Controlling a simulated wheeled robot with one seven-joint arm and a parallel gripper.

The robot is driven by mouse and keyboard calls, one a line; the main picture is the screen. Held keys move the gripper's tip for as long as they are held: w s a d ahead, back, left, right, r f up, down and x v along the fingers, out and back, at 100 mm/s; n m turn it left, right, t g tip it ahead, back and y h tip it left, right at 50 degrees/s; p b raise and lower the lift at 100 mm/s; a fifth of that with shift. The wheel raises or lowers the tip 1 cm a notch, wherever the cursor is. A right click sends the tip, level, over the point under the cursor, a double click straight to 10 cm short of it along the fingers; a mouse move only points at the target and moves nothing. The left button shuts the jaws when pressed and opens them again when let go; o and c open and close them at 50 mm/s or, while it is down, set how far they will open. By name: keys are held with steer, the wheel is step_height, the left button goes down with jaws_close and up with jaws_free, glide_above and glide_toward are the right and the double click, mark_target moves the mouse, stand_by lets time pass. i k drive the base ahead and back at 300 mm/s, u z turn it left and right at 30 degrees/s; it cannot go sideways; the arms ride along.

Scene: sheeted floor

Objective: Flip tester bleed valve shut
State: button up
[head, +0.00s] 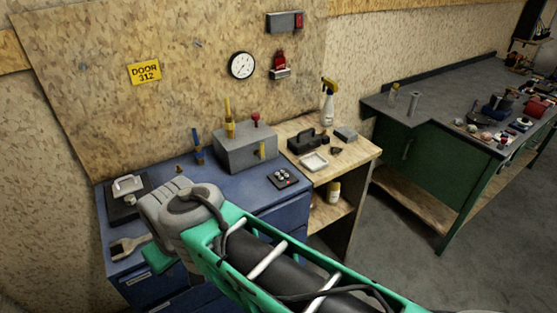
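A grey box-shaped unit (236,153), probably the tester, stands at the back right of the blue bench. An upright yellow lever (228,122) and a red knob (256,117) are on its top. A short yellow handle (262,151) stands upright on its front. A separate blue-handled fitting (198,146) with a brass-coloured part stands left of the box. No label shows which handle is the bleed valve. My green and grey arm crosses the foreground, its grey joint over the bench's front. My gripper does not show; the arm's far end is hidden behind that joint.
A dark plate with a light handle (128,185) and a brush-like tool (127,248) lie on the bench's left. A small dark block with round knobs (283,177) lies at right. A wooden side table (358,152) adjoins, with a spray bottle (328,103) and black tray.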

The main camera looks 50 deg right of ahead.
mark_target(261, 155)
steer(key=z, duration=0.2)
steer(key=i, duration=0.45)
steer(key=u, duration=1)
steer(key=k, duration=0.55)
steer(key=z, duration=0.8)
steer(key=i, duration=0.5)
steer(key=u, duration=0.05)
